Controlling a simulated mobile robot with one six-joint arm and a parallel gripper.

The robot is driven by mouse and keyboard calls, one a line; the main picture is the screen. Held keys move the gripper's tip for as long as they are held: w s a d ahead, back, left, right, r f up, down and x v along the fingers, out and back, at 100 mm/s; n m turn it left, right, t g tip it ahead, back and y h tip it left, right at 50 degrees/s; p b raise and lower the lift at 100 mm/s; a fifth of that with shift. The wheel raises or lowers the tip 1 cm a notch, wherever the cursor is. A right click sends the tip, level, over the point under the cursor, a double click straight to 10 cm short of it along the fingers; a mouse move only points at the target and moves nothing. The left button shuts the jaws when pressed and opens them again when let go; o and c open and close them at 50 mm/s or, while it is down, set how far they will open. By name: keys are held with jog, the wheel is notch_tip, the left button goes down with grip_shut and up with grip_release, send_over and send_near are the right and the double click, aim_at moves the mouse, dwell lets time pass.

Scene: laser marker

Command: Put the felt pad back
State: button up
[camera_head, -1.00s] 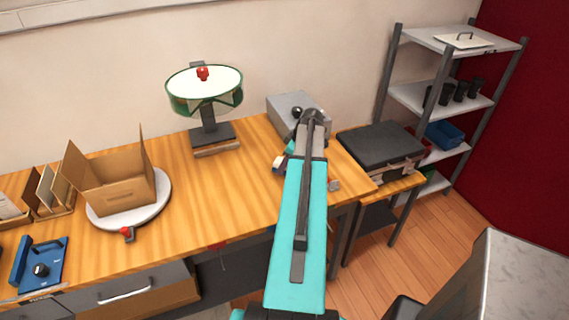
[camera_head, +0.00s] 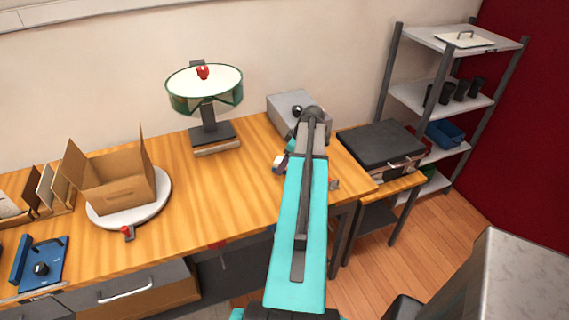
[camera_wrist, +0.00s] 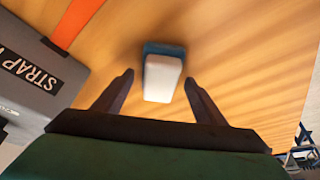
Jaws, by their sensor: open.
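A small block with a white face and a blue back (camera_wrist: 163,78), which looks like the felt pad, is on the wooden table in the wrist view. My gripper (camera_wrist: 158,82) is open, with one dark finger on each side of the block and gaps on both sides. I cannot tell how far the fingertips are above the table. In the head view, part of a small pale item (camera_head: 279,163) shows beside my turquoise arm, which hides my gripper.
A grey box labelled STRAP (camera_wrist: 35,75) and an orange band (camera_wrist: 75,22) lie left in the wrist view. In the head view, a green-rimmed drum on a stand (camera_head: 205,92), a cardboard box (camera_head: 118,190) on a white turntable (camera_head: 160,205) and a grey machine (camera_head: 290,108) stand on the bench.

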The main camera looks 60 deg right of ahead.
jog(key=b+v, duration=0.3)
jog(key=v, duration=0.8)
jog(key=shift+r, duration=0.2)
jog(key=shift+s, duration=0.2)
dwell(0.7)
